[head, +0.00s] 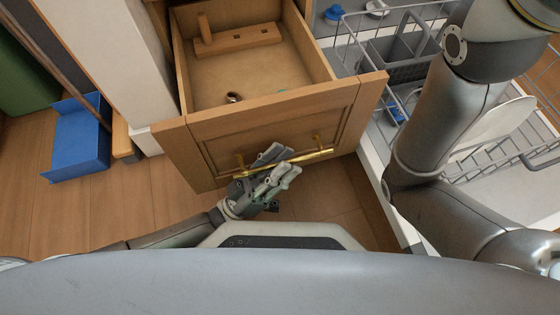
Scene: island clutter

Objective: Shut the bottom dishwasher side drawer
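A wooden side drawer (190,138) stands pulled open beside the dishwasher, with its front panel facing me. A brass bar handle (318,154) runs across that front. My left gripper (277,167) is at the left-middle part of the handle, with its fingers at the bar. One finger shows above the bar and one below it. I cannot tell whether they are closed on it. My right gripper is out of view.
The open dishwasher rack (352,40) lies to the right, holding a grey basket (398,55) and a white plate (492,122). My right arm passes over it.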

